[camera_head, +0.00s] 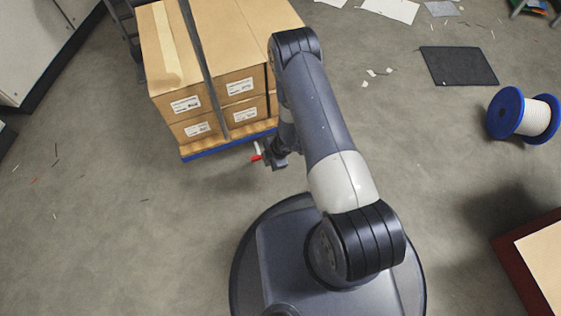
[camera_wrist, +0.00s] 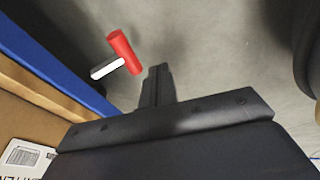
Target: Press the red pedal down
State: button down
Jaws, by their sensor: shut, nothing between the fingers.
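The red pedal (camera_wrist: 124,52) is a short red bar on the end of a white lever (camera_wrist: 107,69). The lever comes out from beside the blue edge of the loaded platform. In the head view the red pedal (camera_head: 256,158) is a small red spot at the platform's front, just left of my gripper (camera_head: 274,164). In the wrist view my gripper (camera_wrist: 158,70) is shut and empty. Its fingertips appear just right of the pedal, with a small gap in the picture. I cannot tell their height difference.
Stacked cardboard boxes (camera_head: 240,87) stand on the blue-edged platform (camera_head: 200,151). A blue cable spool (camera_head: 506,113) and a dark mat (camera_head: 458,66) lie to the right. A brown-edged box (camera_head: 515,262) is at the lower right. The floor at left is mostly clear.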

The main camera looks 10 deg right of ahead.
jog(key=s+d+r+p, duration=0.1)
jog(key=s+d+r, duration=0.2)
jog(key=r, duration=0.3)
jog(key=shift+s+p, duration=0.35)
